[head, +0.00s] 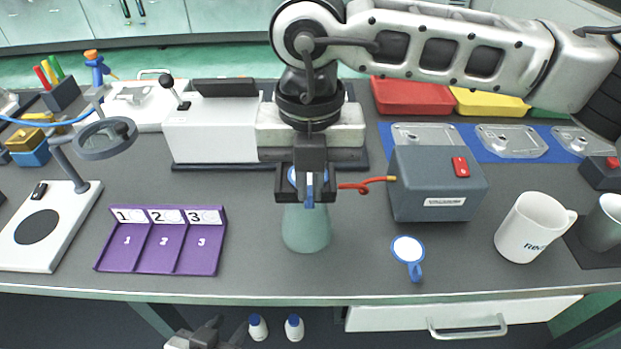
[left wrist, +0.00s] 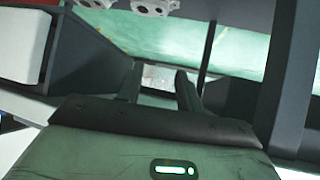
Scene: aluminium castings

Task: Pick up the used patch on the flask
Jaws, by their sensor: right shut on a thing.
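The flask (head: 306,230) is a pale green, cone-shaped vessel standing upright near the middle of the table front. My right gripper (head: 309,198) is directly above it and hides its upper part. It is shut on the used patch (head: 310,180), of which a blue tab and a bit of blue and white show between the jaws. I cannot tell whether the patch still touches the flask. Another white disc with blue rim and tab (head: 408,249) lies to the right. My left gripper (head: 228,328) is low, below the table's front edge, open and empty; its parted fingers show in the left wrist view (left wrist: 160,88).
A grey box (head: 437,205) with a red switch and orange lead stands right of the flask. A white mug (head: 530,228) is further right. A purple three-slot tray (head: 160,255) lies left. A magnifier stand (head: 80,170) is at far left. Bare table separates tray and flask.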

